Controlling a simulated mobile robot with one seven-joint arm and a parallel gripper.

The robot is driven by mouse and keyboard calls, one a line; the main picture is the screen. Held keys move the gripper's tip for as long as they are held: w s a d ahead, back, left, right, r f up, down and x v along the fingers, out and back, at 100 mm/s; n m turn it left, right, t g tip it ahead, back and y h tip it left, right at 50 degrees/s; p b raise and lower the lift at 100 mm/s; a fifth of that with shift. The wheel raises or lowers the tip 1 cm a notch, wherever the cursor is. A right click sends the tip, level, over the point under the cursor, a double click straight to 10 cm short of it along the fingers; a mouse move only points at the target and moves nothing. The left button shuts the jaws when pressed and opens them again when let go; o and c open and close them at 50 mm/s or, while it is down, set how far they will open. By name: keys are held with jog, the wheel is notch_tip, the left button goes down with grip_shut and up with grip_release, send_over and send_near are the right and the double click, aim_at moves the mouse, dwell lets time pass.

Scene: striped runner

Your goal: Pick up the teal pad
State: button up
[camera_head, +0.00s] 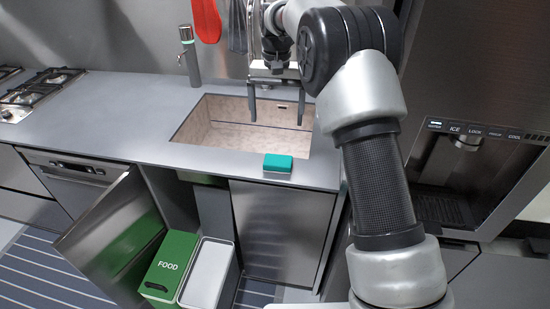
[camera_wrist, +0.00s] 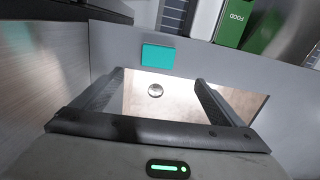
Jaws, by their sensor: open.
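The teal pad (camera_head: 277,163) is a small flat block lying on the grey counter, at the front edge of the sink near its right end. It also shows in the wrist view (camera_wrist: 158,57), above the space between my fingers. My gripper (camera_head: 276,120) is open and empty. In the head view it hangs over the sink, behind the pad and apart from it. Its two fingers also show in the wrist view (camera_wrist: 157,82), spread over the sink opening. Nothing covers the pad.
The sink (camera_head: 225,125) is a recessed basin with a tap (camera_head: 189,55) at its left. A cabinet door (camera_head: 115,235) stands open below, beside a green FOOD bin (camera_head: 168,265) and a white-topped bin (camera_head: 206,272). A fridge (camera_head: 475,120) stands right. The counter left of the sink is clear.

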send_over(278, 160)
jog(key=f, duration=1)
jog(key=shift+a+f, duration=0.2)
jog(key=shift+a, duration=0.05)
jog(key=shift+d+f, duration=0.2)
jog(key=shift+f, duration=2.45)
jog(key=c, duration=1.1)
